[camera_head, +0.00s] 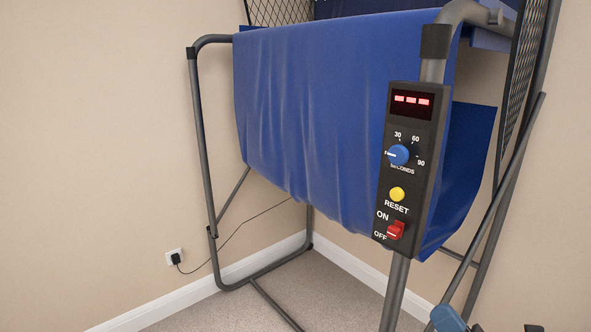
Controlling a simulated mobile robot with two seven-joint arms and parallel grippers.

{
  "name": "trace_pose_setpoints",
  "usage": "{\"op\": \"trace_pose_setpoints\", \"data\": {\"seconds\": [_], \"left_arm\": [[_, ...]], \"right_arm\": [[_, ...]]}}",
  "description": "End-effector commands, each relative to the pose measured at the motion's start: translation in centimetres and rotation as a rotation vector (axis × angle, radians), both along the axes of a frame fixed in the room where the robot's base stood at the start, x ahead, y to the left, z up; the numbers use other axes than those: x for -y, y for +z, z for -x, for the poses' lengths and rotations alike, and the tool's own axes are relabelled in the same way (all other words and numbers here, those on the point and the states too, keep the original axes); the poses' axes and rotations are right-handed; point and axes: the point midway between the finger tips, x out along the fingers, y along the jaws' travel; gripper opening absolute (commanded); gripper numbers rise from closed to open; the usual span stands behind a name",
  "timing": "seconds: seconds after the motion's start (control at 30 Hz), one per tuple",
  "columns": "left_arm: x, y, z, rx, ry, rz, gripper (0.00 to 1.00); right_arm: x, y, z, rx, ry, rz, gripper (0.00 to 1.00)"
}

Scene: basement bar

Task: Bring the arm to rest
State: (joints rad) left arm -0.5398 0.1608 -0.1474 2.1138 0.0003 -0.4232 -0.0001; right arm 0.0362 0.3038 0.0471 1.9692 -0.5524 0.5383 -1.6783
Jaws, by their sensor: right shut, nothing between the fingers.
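My right gripper (448,318) shows only in part at the bottom edge, right of centre, as a blue and dark piece. It is shut and holds nothing. It is below the control panel (408,180) of the arcade basketball frame and appears apart from it. The panel has a lit red display (412,100) with three dashes, a blue seconds dial (398,155), a yellow reset button (397,194) and a red on/off switch (396,230). My left gripper is out of view.
Grey metal tubes (203,140) carry a blue cloth ramp (310,110). A slanted tube (492,200) and dark netting (520,70) stand at the right. A black plug (176,259) with a cord is at the left wall. Bare carpet (340,290) lies below.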

Motion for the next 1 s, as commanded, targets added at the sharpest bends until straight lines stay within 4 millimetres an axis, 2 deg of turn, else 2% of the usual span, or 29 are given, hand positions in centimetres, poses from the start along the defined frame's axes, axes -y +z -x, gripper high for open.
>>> {"op": "trace_pose_setpoints", "data": {"seconds": [0.27,0.43,0.57,0.67,0.77,0.9,1.0], "left_arm": [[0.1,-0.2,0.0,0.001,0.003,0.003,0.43],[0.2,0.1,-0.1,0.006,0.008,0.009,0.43],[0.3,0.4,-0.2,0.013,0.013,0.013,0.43],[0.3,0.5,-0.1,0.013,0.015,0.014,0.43],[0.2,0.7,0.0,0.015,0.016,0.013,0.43],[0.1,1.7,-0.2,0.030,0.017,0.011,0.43],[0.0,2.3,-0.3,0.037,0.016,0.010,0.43]], "right_arm": [[1.9,-1.4,-1.8,-0.368,0.112,-0.556,0.00],[2.7,-3.8,-1.6,-0.588,0.161,-0.955,0.00],[3.1,-6.5,-0.5,-0.746,0.172,-1.291,0.00],[3.2,-9.1,1.1,-0.855,0.161,-1.565,0.00],[3.0,-12.1,3.5,-0.949,0.122,-1.851,0.00],[2.2,-16.5,8.7,-1.042,0.006,-2.230,0.00],[1.5,-18.9,12.6,-1.082,-0.093,-2.377,0.00]]}}
